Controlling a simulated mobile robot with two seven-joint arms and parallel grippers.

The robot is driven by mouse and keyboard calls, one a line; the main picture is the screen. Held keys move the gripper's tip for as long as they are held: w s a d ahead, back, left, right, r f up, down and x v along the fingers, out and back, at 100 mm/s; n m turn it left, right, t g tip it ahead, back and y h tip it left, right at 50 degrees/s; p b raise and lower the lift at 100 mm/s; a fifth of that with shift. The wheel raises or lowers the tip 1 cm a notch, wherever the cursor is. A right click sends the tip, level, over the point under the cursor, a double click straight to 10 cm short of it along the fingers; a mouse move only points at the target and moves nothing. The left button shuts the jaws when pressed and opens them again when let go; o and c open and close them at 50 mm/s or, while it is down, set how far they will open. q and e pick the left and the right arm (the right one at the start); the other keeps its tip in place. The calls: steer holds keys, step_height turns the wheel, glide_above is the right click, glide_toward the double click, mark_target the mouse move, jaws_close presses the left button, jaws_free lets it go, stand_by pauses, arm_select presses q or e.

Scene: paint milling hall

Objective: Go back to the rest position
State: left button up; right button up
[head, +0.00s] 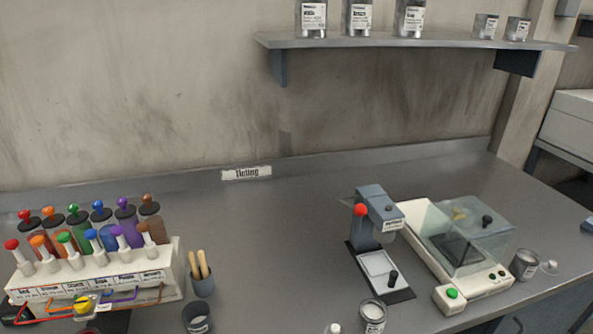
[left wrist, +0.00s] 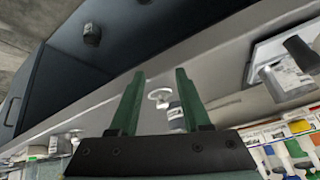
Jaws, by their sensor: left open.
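My left gripper (left wrist: 160,75) shows only in the left wrist view. Its two green fingers are spread apart with nothing held between them. Beyond the fingers, a small white ring-shaped thing (left wrist: 159,95) and a grey container lie in the background, apart from the gripper as far as I can tell. Neither of my grippers shows in the head view. My right gripper is in neither view.
The grey bench (head: 290,235) has clear room in its middle. A paint rack (head: 150,281) with colored bottles stands at left, beside a cup (head: 202,285) with wooden sticks. A red-knobbed device (head: 378,215) and a covered balance (head: 412,218) stand at right. A shelf (head: 400,43) holds several cans.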

arm_select(q)
steer(key=s+f+g, duration=0.3)
steer(key=s, duration=0.4)
steer(key=w+d+f+t+h, duration=0.1)
steer(key=w+d+f+t, duration=0.1)
steer(key=f, duration=0.3)
steer(key=w+d+f+t+h, duration=0.1)
steer(key=w+d+f+t, duration=0.1)
steer(key=f, duration=0.3)
steer(key=shift+w+d+f+n+t+h, duration=0.3)
steer(key=shift+d+t, duration=0.15)
steer(key=shift+t, duration=0.35)
